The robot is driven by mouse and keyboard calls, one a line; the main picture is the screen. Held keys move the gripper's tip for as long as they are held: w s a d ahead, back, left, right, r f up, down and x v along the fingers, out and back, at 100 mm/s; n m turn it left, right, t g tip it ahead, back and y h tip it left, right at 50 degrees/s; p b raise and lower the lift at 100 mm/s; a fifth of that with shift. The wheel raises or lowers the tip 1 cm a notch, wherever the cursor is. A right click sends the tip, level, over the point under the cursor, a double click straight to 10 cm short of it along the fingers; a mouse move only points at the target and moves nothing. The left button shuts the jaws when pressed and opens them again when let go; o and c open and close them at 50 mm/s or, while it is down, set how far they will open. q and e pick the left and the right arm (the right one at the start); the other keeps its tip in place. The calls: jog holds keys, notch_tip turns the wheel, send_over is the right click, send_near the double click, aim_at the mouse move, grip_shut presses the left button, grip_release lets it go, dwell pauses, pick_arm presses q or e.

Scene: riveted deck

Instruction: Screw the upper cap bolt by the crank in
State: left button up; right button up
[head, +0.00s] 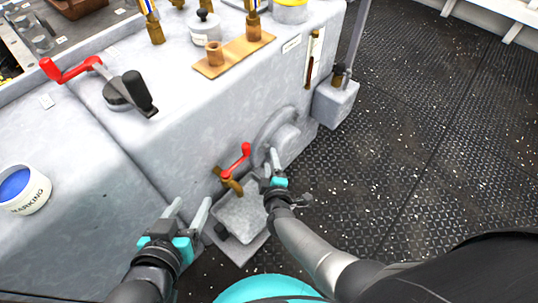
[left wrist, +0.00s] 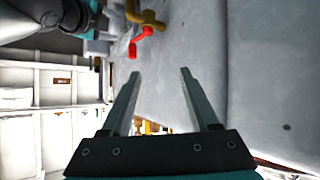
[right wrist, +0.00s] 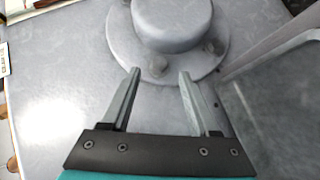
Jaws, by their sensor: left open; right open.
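A round grey flanged cap (head: 286,134) sits on the side of the grey housing. In the right wrist view the cap (right wrist: 175,20) shows bolt heads on its flange: one bolt (right wrist: 157,66) ahead of the fingers and another (right wrist: 213,46) further right. I cannot tell how far in they sit. My right gripper (head: 270,158) is open and empty beside the cap, apart from the bolts. A red lever (head: 236,160) on a brass fitting is left of it. A second red crank (head: 70,70) lies on the housing top. My left gripper (head: 190,210) is open and empty, low in front of the housing.
A grey tray (head: 240,220) stands below the brass fitting, between the grippers. A grey box (head: 336,100) with a post is right of the cap. A white marking tub (head: 22,188) is at left. Brass parts stand on a wooden board (head: 235,55). The deck at right is clear.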

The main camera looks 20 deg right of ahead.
aim_at(268, 149)
jog(key=shift+w+d+f+b, duration=0.15)
jog(key=shift+w+f+b, duration=0.1)
jog(key=shift+w+b, duration=0.25)
jog(key=shift+w+f+b, duration=0.2)
jog(key=shift+w+b, duration=0.1)
jog(key=shift+w, duration=0.35)
jog(key=shift+w+d+f+b, duration=0.15)
jog(key=shift+w+b, duration=0.25)
jog(key=shift+w, duration=0.1)
pick_arm(q)
jog(key=shift+s+d+r+n+t+h, duration=0.2)
jog(key=shift+d+r+t+h, duration=0.65)
jog(key=shift+t, duration=0.45)
jog(key=shift+s+d+r+n+t+h, duration=0.3)
jog(key=shift+d+r+t, duration=0.35)
jog(key=shift+d+t, duration=0.5)
pick_arm(e)
jog(key=shift+w, duration=0.35)
pick_arm(q)
jog(key=shift+w+a, duration=0.1)
jog(key=shift+a, duration=0.05)
pick_arm(e)
jog(key=shift+c, duration=0.3)
grip_shut()
